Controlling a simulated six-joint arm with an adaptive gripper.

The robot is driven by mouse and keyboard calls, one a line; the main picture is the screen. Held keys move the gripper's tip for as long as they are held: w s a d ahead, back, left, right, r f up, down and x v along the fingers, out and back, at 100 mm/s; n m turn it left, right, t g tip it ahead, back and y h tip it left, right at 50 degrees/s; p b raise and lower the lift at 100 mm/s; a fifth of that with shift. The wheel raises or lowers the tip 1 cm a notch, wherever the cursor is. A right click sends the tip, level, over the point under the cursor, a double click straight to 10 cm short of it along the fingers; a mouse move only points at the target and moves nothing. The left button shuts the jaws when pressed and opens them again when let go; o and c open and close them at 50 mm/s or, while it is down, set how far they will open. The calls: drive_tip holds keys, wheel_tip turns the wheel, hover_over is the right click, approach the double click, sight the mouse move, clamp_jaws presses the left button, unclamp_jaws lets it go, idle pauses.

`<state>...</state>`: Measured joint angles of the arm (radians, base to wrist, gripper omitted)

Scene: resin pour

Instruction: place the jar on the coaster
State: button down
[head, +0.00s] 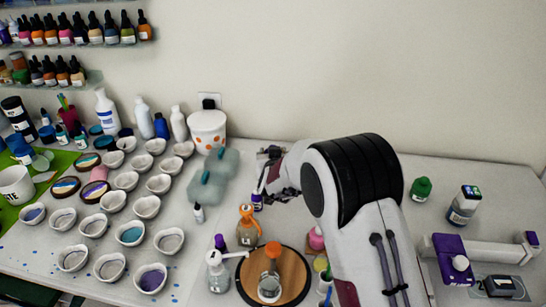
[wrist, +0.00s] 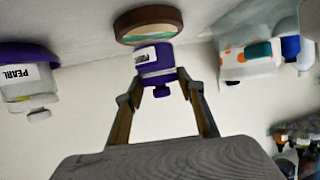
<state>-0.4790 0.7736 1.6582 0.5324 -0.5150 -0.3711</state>
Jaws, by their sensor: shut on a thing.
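My gripper (wrist: 163,88) is shut on a small purple-and-white jar (wrist: 153,62). The wrist view appears upside down, with the jar's purple cap and small knob toward the bottom of the picture. A round coaster (wrist: 148,28) with a brown rim and a pale and teal face shows just beyond the jar's labelled end. I cannot tell whether they touch. In the head view my gripper (head: 275,188) is low over the back of the table, and a small purple-and-white jar (head: 257,202) shows by its fingers. My arm hides the area to its right.
A white tub with orange dots (head: 207,134) stands left of my gripper. An amber bottle with an orange top (head: 247,228) and a round wooden board (head: 307,286) are in front. A jar labelled PEARL (wrist: 25,90) shows in the wrist view. Several small bowls fill the left.

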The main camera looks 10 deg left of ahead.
drive_tip(key=shift+f, duration=0.6)
drive_tip(key=shift+f, duration=0.1)
drive_tip(key=c, duration=1.3)
unclamp_jaws()
drive_tip(key=shift+v, duration=0.75)
drive_tip(key=v, duration=1)
drive_tip(key=shift+s, duration=0.25)
